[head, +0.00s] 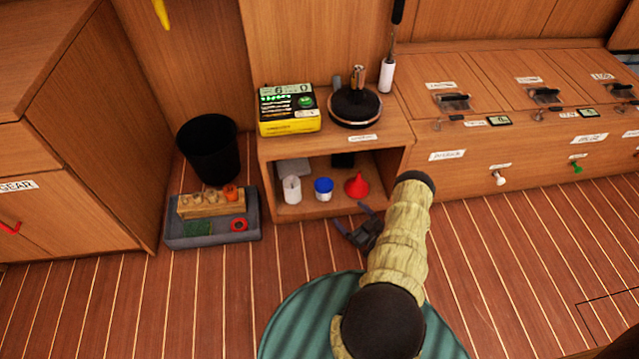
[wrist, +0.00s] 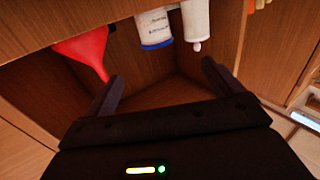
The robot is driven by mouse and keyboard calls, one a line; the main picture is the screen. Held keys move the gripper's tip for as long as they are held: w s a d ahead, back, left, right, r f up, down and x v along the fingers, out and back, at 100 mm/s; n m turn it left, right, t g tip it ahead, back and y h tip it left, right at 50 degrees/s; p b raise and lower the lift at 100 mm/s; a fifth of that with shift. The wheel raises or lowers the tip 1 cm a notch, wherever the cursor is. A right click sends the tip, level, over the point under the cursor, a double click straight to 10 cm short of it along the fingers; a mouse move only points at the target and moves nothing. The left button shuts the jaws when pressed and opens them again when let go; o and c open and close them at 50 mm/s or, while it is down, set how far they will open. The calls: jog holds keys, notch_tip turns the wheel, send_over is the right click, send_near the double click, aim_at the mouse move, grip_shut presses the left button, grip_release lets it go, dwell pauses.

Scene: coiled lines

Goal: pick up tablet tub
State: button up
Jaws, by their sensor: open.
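The tablet tub appears to be the small white tub with a blue lid (head: 323,190), upright in the open cubby of the low cabinet. In the upside-down wrist view, the tub (wrist: 155,26) is at the top centre, beyond the fingertips, with blurred print on its side. My gripper (head: 349,214) is open and empty, in front of the cubby and a little right of the tub. In the wrist view its fingers (wrist: 160,70) are spread, with clear space between them and the tub.
A red funnel (head: 357,185) and a white bottle or candle (head: 292,189) flank the tub closely. A grey item (head: 294,167) lies behind. The cubby's top shelf (head: 388,128) overhangs them. A grey tray (head: 185,243) and black bin (head: 208,150) stand left.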

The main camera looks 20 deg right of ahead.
jog(key=shift+w, duration=0.15)
jog(key=b, duration=0.7)
send_near(321, 182)
jog(key=x, duration=0.4)
jog(key=shift+w+a+f, duration=0.2)
jog(key=shift+a+f, duration=0.05)
jog(key=shift+w+r, duration=0.15)
jog(key=shift+w, duration=0.15)
jog(key=shift+a, duration=0.15)
jog(key=shift+b+x, duration=0.9)
jog(key=shift+b, duration=0.1)
jog(key=b+x, duration=0.2)
jog(key=x, duration=0.1)
jog(key=shift+w+d, duration=0.15)
jog(key=shift+d, duration=0.2)
jog(key=shift+w+r, duration=0.1)
